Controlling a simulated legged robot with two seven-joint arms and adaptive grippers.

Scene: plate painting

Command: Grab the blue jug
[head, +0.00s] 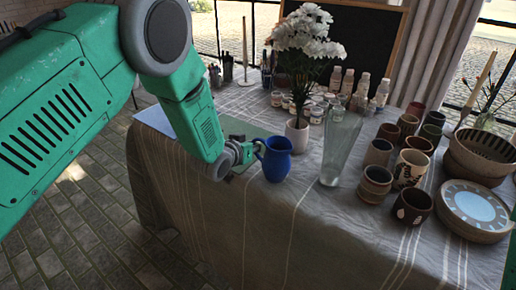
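The blue jug (278,162) stands upright near the front edge of the cloth-covered table, its handle on its left side. My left gripper (248,153) is at the jug's left, right by the handle. Its fingers are small and partly overlap the handle area, so I cannot tell whether they touch it, or whether they are open or shut. My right gripper is out of view; only a sliver of green, which may be my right arm, shows at the right edge.
A tall clear glass vase (341,148) stands right of the jug. A white flowerpot (297,135) with white flowers is just behind it. Several cups (375,187), a bowl (478,155) and a blue-patterned plate (476,206) fill the right side. The cloth (310,205) is clear in front.

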